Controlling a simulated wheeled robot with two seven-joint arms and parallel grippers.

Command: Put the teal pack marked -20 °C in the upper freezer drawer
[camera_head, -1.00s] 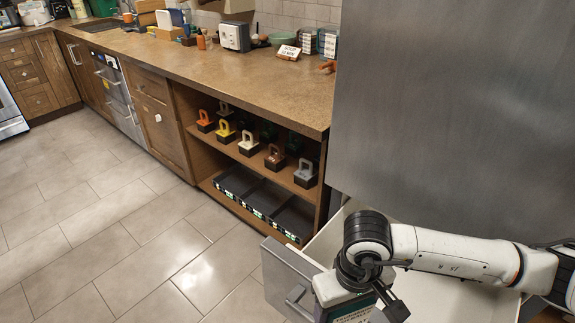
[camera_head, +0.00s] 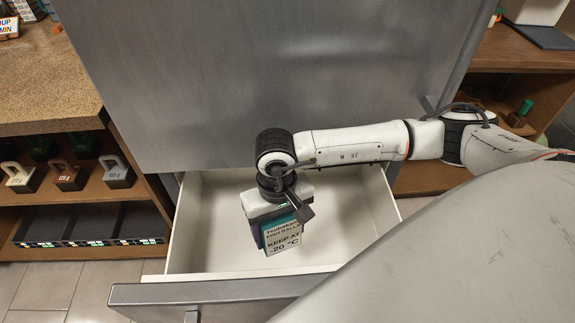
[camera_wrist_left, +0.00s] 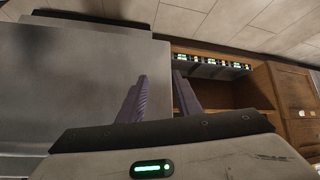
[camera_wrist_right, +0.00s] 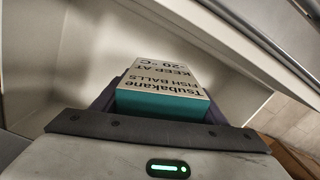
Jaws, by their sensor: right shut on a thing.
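The teal pack (camera_head: 284,236) carries a white label reading "Tsubakane fish balls, keep at -20 °C". My right gripper (camera_head: 275,222) is shut on it and holds it over the open, white-lined freezer drawer (camera_head: 345,215). In the right wrist view the pack (camera_wrist_right: 160,100) sits between the fingers, with the drawer's pale inside around it. How high it hangs above the drawer floor I cannot tell. My left gripper (camera_wrist_left: 163,97) shows in its own wrist view with its fingers apart and nothing between them.
The grey freezer front (camera_head: 250,80) rises behind the drawer. The drawer's front panel (camera_head: 220,292) is nearest me. A shelf with several handled weights (camera_head: 70,175) and dark bins (camera_head: 95,225) stands at left; another wooden shelf (camera_head: 510,75) is at right.

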